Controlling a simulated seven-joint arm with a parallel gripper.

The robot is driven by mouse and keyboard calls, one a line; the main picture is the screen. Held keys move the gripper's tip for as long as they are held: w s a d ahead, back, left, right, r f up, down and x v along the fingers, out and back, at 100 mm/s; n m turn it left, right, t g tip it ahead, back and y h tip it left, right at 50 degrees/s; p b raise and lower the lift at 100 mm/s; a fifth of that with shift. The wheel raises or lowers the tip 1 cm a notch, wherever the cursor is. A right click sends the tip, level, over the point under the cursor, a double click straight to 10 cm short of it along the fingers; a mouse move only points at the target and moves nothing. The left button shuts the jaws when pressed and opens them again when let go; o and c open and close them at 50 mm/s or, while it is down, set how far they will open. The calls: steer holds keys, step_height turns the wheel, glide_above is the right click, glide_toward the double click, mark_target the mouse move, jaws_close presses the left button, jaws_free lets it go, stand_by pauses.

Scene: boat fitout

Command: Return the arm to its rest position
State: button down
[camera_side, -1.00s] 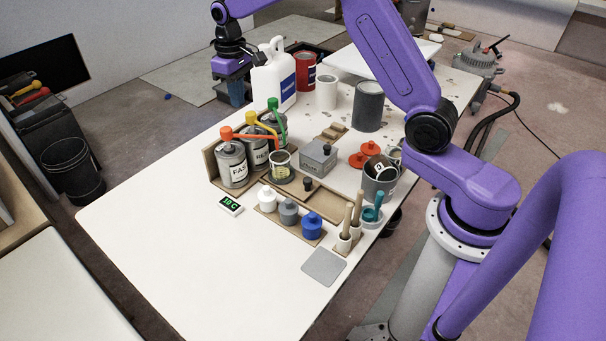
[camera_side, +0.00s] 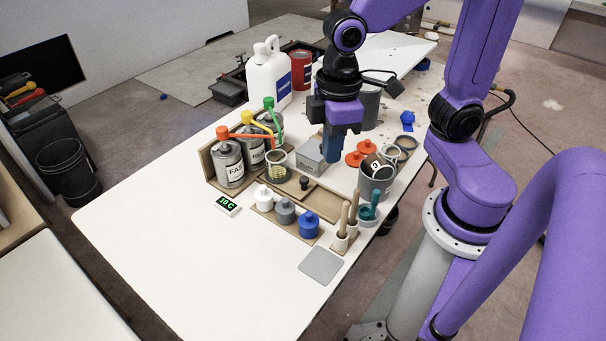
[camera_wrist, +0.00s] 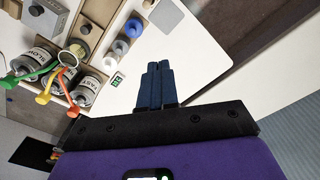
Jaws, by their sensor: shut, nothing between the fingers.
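My gripper (camera_side: 335,150) is in the upper middle of the side view, its blue fingers pointing down just behind and right of the grey box (camera_side: 309,157). In the wrist view my gripper (camera_wrist: 156,68) shows its two blue fingers together, with nothing between them. The fingers hide part of the table behind them in the side view. I cannot tell exactly how high the fingertips are above the table.
Cans with coloured pumps, among them the FAST can (camera_side: 228,165), stand at the left of the work area. A grey pot (camera_side: 375,182) and red lids (camera_side: 357,156) are right of my gripper. A white jug (camera_side: 268,78) stands behind. The table's front left is clear.

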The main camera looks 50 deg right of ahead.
steer(key=s+d+f+n, duration=0.1)
steer(key=s+d, duration=0.3)
steer(key=s, duration=0.4)
steer(key=shift+s+f+n, duration=0.25)
steer(key=shift+f+n, duration=0.05)
steer(key=shift+n, duration=0.3)
